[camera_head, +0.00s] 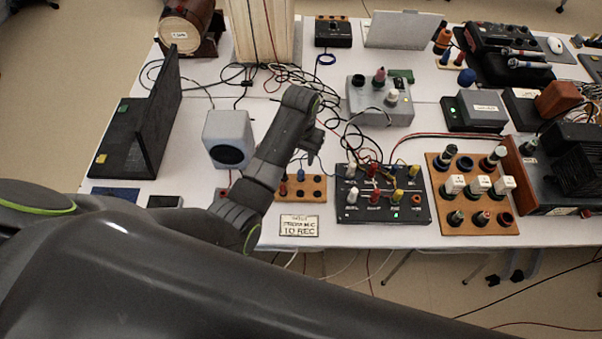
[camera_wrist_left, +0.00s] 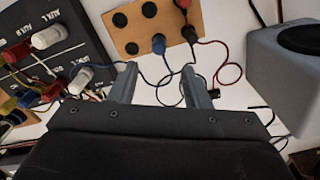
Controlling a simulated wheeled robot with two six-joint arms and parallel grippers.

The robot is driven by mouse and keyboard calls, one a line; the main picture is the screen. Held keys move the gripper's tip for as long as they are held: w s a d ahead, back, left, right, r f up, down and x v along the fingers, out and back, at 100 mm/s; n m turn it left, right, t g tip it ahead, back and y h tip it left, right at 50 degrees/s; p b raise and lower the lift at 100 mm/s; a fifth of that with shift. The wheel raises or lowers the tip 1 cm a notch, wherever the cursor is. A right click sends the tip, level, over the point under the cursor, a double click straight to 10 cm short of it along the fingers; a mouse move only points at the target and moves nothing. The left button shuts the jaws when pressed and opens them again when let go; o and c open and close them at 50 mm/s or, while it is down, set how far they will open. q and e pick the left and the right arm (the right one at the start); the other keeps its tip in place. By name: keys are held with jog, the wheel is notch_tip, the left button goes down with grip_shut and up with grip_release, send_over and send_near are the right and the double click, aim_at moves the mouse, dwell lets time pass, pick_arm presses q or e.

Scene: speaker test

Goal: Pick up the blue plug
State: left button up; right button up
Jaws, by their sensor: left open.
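The blue plug (camera_head: 300,175) stands in a small wooden board with round sockets (camera_head: 322,198), near the front middle of the table. My left gripper (camera_head: 314,143) is above and behind the board in the head view. Its two fingers (camera_wrist_left: 159,84) are open and empty in the left wrist view, with the blue plug beyond the gap between their tips, apart from them. My right gripper is not in view.
A black patch box (camera_head: 345,212) with red, white and yellow plugs is right of the board. A grey speaker (camera_head: 228,138) stands to its left. A label card (camera_head: 299,226) lies in front. Loose cables cross the table behind.

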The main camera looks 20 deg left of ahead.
aim_at(300, 172)
pick_arm(q)
notch_tip(300, 172, down, 4)
jog(key=shift+s+f+p, duration=0.1)
jog(key=shift+f+p, duration=0.25)
jog(key=shift+f, duration=0.15)
jog(key=shift+s+f, duration=0.1)
jog(key=shift+f, duration=2.05)
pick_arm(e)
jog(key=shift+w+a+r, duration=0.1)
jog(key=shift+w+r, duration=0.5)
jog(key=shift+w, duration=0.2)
pick_arm(q)
grip_shut()
